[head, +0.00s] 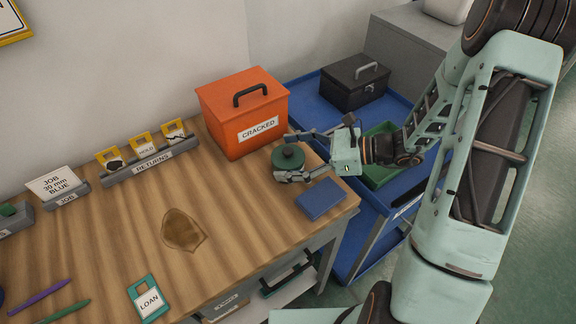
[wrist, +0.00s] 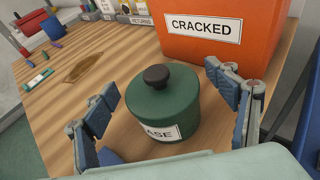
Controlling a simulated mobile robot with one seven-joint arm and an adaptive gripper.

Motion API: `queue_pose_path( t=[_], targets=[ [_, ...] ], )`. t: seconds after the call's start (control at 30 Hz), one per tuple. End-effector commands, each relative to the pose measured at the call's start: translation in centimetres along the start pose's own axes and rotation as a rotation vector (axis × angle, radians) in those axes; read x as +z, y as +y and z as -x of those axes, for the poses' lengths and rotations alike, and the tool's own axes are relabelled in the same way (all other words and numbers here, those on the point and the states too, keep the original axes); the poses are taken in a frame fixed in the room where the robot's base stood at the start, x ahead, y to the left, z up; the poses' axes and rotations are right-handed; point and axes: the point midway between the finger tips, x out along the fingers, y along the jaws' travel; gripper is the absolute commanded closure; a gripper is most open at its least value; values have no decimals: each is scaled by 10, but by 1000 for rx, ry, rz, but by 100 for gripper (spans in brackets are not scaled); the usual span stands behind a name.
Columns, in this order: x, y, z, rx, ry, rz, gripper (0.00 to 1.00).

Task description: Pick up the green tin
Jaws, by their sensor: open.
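The green tin (head: 288,158) stands upright on the wooden bench near its right end, in front of the orange box. In the wrist view the green tin (wrist: 162,108) shows a dark knob on its lid and a white label whose visible letters read "ASE". My gripper (head: 291,156) is open, with its fingers on either side of the tin. In the wrist view my gripper (wrist: 168,110) has one finger pad left of the tin and one right of it, with gaps visible.
The orange box (head: 243,112) labelled "CRACKED" stands close behind the tin. A blue flat item (head: 321,199) lies just in front of my gripper. A blue cart (head: 312,96) with a black case (head: 355,81) and green tray (head: 381,174) adjoins the bench. The bench's middle is mostly clear.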

Motion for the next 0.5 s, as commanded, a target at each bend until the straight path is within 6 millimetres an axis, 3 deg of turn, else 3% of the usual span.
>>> queue_pose_path(
  t=[0.07, 0.5],
  targets=[
    [0, 0, 0, 0, 0, 0, 21],
    [0, 0, 1, 0, 0, 0, 69]
  ],
)
